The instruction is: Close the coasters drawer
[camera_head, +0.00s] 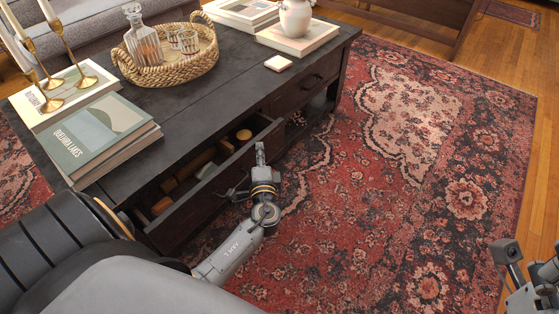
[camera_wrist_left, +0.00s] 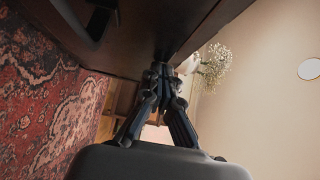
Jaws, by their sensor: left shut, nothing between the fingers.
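The dark coffee table has an open drawer (camera_head: 205,180) on its near long side, with several brown, yellow and pale items inside. My left gripper (camera_head: 260,150) is shut and empty, close by the drawer's front near its right end. In the left wrist view its fingertips (camera_wrist_left: 160,72) meet, with a dark wooden surface above them and a dark handle (camera_wrist_left: 98,18) at the upper left. I cannot tell whether the fingers touch the drawer. My right gripper (camera_head: 512,262) is at the right edge of the head view, partly cut off.
On the tabletop (camera_head: 225,90) are a wicker tray (camera_head: 165,75) with a decanter, stacked books (camera_head: 95,135), brass candlesticks, a vase and a small pale coaster (camera_head: 278,63). A second drawer (camera_head: 305,88) to the right is shut. The patterned rug (camera_head: 400,180) is clear.

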